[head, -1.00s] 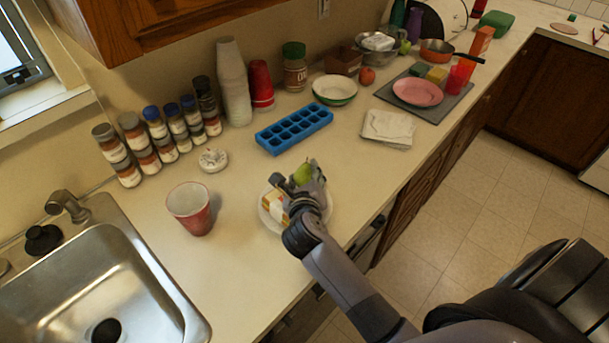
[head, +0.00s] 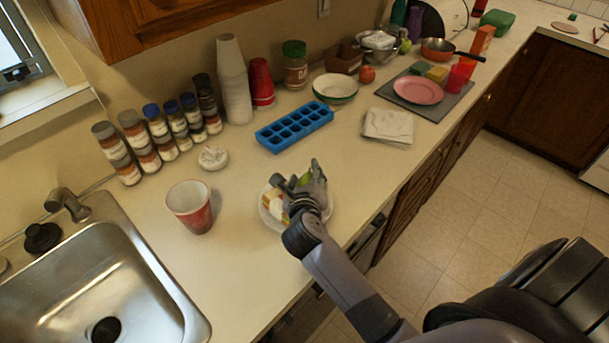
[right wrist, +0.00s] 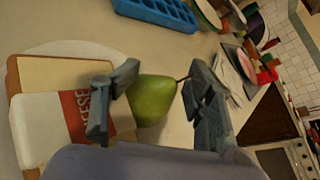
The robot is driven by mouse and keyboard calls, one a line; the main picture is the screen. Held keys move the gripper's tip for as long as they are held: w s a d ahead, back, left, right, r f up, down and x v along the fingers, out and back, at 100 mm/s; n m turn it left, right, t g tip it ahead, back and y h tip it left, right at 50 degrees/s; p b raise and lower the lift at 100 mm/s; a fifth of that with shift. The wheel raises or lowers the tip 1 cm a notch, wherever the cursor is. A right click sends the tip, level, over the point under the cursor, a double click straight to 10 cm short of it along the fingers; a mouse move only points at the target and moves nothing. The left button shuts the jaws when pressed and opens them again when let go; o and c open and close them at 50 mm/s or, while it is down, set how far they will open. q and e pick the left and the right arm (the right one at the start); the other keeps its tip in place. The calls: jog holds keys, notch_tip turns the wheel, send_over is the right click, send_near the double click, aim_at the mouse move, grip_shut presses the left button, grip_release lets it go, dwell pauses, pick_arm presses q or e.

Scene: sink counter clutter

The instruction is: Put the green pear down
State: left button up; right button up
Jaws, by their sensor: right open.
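The green pear (head: 305,180) is between the spread fingers of my right gripper (head: 298,177), partly hidden by them in the head view. In the right wrist view the pear (right wrist: 153,101) shows with its dark stem, between the two open fingers (right wrist: 163,84). The left finger looks close to the pear; I cannot tell whether it touches. The pear is at the white plate (head: 329,208), beside a sandwich-like item with a red-and-white label (right wrist: 70,115). The pear's underside is hidden, so its contact with the plate is unclear. My left gripper is not in view.
A blue ice tray (head: 294,128) lies behind the plate. A red-and-white cup (head: 190,207) stands to its left, near the sink (head: 100,280). Napkins (head: 388,127) lie to the right. Spice jars and stacked cups line the wall. The counter between tray and plate is clear.

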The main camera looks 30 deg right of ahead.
jog(key=shift+s+f, duration=0.2)
jog(key=shift+f, duration=0.25)
jog(key=shift+r, duration=0.25)
jog(key=r+b+v, duration=0.1)
jog(key=b+v, duration=0.1)
jog(key=v, duration=1)
jog(key=shift+r, duration=0.15)
jog(key=shift+w, duration=0.15)
dwell(0.3)
